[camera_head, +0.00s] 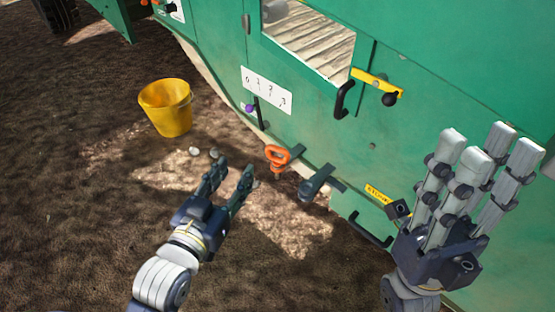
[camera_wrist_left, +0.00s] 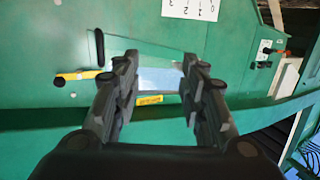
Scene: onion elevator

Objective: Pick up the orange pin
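The orange pin (camera_head: 277,156), with a looped handle, sits at the lower edge of the green machine (camera_head: 225,50), beside a dark bracket. I cannot make it out in the left wrist view. My left gripper (camera_head: 231,177) is just left of and below the pin in the head view, apart from it. Its two fingers are spread and empty, and they also show in the left wrist view (camera_wrist_left: 158,75). My right gripper (camera_head: 488,145) is raised at the right in front of the green panel, fingers extended and apart, holding nothing.
A yellow bucket (camera_head: 168,112) stands on the soil at the left. A black lever with a purple knob (camera_head: 250,107) is below a white number plate (camera_head: 267,90). A yellow latch (camera_head: 377,82) with a black knob is on the panel. Bare soil lies at the lower left.

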